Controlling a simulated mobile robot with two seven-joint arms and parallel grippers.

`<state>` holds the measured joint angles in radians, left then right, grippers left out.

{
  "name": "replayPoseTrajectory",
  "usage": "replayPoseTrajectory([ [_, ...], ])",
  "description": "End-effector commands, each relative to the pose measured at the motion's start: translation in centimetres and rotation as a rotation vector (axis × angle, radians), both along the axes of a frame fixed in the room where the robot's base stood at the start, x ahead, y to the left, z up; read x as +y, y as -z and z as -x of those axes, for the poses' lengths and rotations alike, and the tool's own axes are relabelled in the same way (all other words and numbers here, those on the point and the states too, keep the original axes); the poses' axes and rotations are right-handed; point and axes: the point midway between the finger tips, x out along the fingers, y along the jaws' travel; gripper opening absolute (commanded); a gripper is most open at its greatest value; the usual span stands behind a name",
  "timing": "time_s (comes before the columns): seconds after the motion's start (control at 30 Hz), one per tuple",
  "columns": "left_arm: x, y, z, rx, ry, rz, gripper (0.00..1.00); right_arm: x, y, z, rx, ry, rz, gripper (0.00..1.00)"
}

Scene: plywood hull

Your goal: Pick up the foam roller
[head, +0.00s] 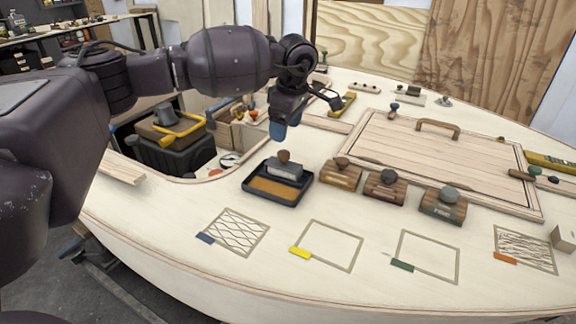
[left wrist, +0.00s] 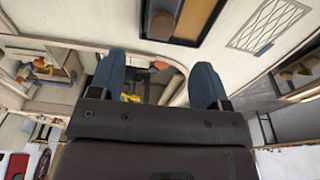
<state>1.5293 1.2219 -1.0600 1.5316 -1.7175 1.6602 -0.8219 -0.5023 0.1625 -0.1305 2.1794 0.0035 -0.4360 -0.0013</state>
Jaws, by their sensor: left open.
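Three wooden stamp-like rollers with knobs stand in a row on the pale deck in the head view: one with a brown knob (head: 342,174), one with a dark knob (head: 385,188) and one with a green knob (head: 443,205). The green-knobbed one carries lettering too small to read surely, so I cannot tell which is the foam roller. My left gripper (head: 282,128) hangs above the deck's inner edge, left of and behind the row, touching none of them. In the left wrist view its blue fingers (left wrist: 157,85) are spread and empty. My right gripper is not in view.
A black tray (head: 263,198) with a knobbed grey block (head: 285,168) sits left of the row. A wooden hatch (head: 430,150) with a handle lies behind it. Marked squares (head: 328,245) line the front. An opening holds a black toolbox (head: 172,155).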

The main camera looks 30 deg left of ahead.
Motion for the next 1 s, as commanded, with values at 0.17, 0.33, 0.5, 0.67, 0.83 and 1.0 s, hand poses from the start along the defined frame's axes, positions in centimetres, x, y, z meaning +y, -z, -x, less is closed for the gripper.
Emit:
replayPoseTrajectory([
  [0.17,0.4,3.0,0.0,0.007,-0.001,0.000,0.70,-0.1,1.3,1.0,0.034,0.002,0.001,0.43],
  [0.33,0.6,4.8,0.1,0.006,-0.001,0.002,0.70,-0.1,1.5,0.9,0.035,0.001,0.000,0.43],
  [0.5,0.6,5.6,0.1,0.005,-0.001,0.000,0.70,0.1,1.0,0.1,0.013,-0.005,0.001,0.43],
  [0.67,0.6,7.9,0.1,0.008,0.001,0.001,0.70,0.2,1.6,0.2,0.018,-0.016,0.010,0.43],
  [0.83,0.9,9.9,0.2,0.008,-0.002,0.001,0.70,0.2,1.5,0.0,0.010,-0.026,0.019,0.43],
  [1.0,0.9,10.0,0.2,0.002,-0.002,0.001,0.70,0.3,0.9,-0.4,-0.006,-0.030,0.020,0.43],
])
